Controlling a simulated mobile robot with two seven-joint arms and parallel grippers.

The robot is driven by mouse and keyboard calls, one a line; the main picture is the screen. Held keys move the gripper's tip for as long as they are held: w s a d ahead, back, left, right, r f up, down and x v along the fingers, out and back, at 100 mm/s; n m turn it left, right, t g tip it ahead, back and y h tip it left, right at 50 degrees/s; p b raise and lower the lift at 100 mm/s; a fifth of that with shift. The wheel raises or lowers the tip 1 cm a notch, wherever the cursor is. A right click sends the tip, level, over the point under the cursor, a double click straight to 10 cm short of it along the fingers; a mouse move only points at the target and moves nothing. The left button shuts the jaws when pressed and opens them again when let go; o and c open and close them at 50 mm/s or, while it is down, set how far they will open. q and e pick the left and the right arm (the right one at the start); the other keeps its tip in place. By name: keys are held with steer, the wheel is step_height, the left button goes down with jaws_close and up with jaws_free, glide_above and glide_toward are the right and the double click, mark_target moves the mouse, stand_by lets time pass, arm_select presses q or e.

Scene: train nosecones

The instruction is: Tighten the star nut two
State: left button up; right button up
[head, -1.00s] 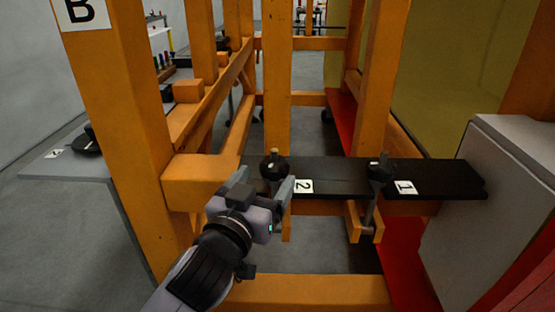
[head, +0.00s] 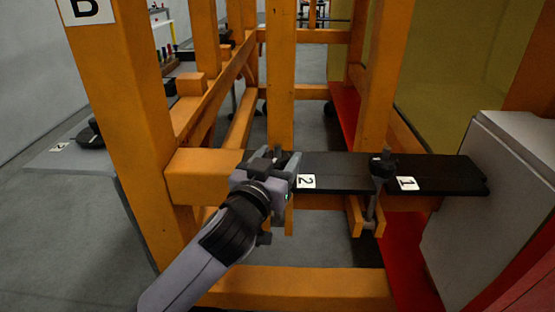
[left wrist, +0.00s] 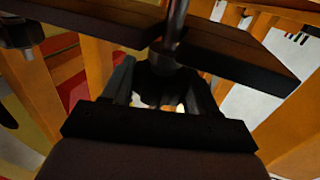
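Star nut two is a dark knob on a threaded rod by the label "2" (head: 306,181) on the black bar (head: 335,171). My left gripper (head: 277,161) is at this nut and mostly hides it in the head view. In the left wrist view the dark nut (left wrist: 163,72) sits between the two fingers (left wrist: 160,92), with the rod running on past it. The fingers are spread around the nut and look open; contact is hard to see. Star nut one (head: 382,165) stands on the bar by the label "1" (head: 407,183). My right gripper is not in view.
Orange frame posts (head: 281,80) rise behind the bar, and a thick post with a "B" sign (head: 84,10) stands at the left. An orange beam (head: 300,289) runs below. A grey box (head: 490,205) stands at the right end of the bar.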

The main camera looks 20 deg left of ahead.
arm_select(q)
steer(key=shift+a+r+m+h+p, duration=0.1)
steer(key=shift+r+m+h+p, duration=0.1)
steer(key=shift+m+h+p, duration=0.7)
steer(key=m+g+h+p, duration=0.1)
steer(key=m+h+p, duration=0.1)
steer(key=h, duration=0.1)
steer(key=shift+r+h+p, duration=0.1)
steer(key=shift+h+p, duration=0.3)
steer(key=shift+m+g+h+p, duration=0.5)
steer(key=shift+m+h, duration=0.2)
steer(key=shift+h, duration=0.3)
steer(key=shift+w+m+g+h+p, duration=0.1)
steer(key=shift+m+g+h+p, duration=0.25)
steer(key=shift+m+g+h, duration=2.75)
steer(key=shift+g+h, duration=0.3)
steer(key=shift+h, duration=0.2)
steer(key=shift+f+m+g+h, duration=0.2)
steer(key=shift+m+g+h, duration=0.25)
steer(key=shift+g, duration=0.25)
